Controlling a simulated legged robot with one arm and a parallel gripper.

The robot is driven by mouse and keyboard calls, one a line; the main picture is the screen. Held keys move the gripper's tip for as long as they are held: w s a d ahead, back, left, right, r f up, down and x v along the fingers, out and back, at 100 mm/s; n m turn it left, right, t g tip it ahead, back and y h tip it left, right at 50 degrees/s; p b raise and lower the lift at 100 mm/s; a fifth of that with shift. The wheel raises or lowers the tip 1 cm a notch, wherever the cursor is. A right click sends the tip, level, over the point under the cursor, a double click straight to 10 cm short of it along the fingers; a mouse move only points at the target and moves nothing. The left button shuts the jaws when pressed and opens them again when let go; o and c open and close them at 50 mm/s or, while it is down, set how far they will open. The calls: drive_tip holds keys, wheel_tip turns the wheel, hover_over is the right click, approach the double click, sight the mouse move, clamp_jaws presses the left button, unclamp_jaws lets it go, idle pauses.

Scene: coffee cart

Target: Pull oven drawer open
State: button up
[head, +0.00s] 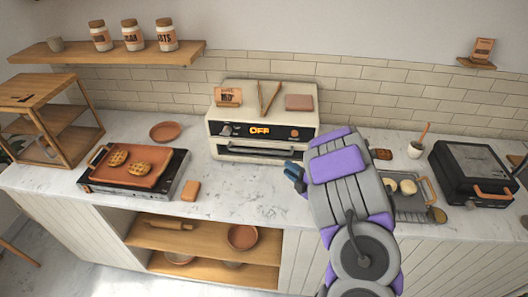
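The cream oven (216,128) stands on the marble counter against the tiled wall, with a lit display reading OFF. Its dark drawer front with a light handle bar (258,152) runs along the lower part of its face and looks shut. My arm comes up from the bottom right and covers the oven's lower right corner. My gripper (290,172) has dark blue-grey fingertips, which point left just in front of the right end of the drawer. I cannot tell whether they touch the handle, or whether the fingers are apart.
Left of the oven are a griddle with a tray of waffles (133,164), a small plate (165,131) and a wooden rack (50,115). Right are a wire rack with buns (420,206) and a black press (470,172). Counter in front of the oven is clear.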

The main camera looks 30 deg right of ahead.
sight(264, 152)
drive_tip(key=b+x, duration=0.1)
drive_tip(key=x, duration=1.4)
drive_tip(key=shift+d, duration=0.1)
drive_tip(key=shift+c, duration=0.4)
clamp_jaws()
drive_tip(key=shift+f, duration=0.1)
